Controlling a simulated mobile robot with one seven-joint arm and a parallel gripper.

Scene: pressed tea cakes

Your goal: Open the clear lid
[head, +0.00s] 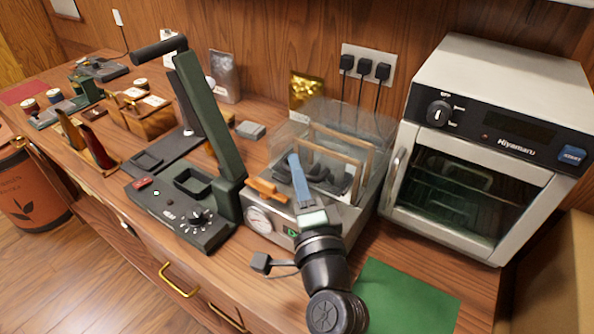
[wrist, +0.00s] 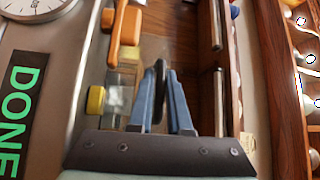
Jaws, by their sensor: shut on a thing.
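The clear lid (head: 350,118) is a see-through cover on the metal machine (head: 275,228) in the middle of the counter; its exact angle is hard to tell. My gripper (head: 295,160) reaches over the machine's front, its blue fingers at the clear cover. In the wrist view, my gripper (wrist: 160,72) is shut on a narrow dark bar (wrist: 158,88), which looks like a handle. Whether the bar belongs to the lid is unclear. An orange latch-like part (head: 265,189) sits at the front left edge; it also shows in the wrist view (wrist: 125,25).
A silver oven (head: 470,145) stands close on the right. A dark green press (head: 205,130) stands close on the left. The machine's front has a gauge (head: 258,218) and a display reading DONE (wrist: 17,120). A green mat (head: 405,297) lies at the front right.

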